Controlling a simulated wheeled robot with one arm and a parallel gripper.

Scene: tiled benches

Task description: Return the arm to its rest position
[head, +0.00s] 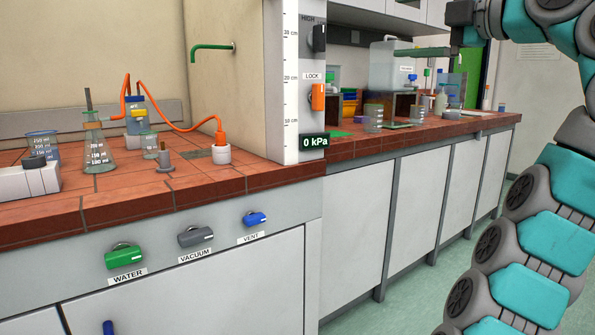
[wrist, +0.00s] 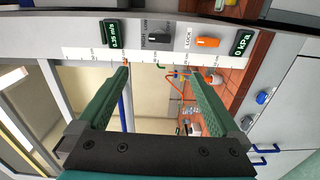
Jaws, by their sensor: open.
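My arm (head: 555,200) stands along the right side of the head view, bending up and over at the top. My gripper (head: 398,53) points left from the top right, in front of the far bench's back area; only a green finger shows clearly there. In the wrist view my gripper (wrist: 158,73) has its two green fingers spread wide, with nothing between them. Beyond the fingers is the white scaled post (wrist: 90,54), which also shows in the head view (head: 290,100).
The tiled bench (head: 230,180) at left holds flasks (head: 97,150), a beaker (head: 42,145) and an orange hose (head: 178,125). The post carries an orange LOCK switch (head: 318,97) and a 0 kPa display (head: 313,141). The far bench holds a clear tank (head: 388,68). Green floor (head: 420,290) is open below.

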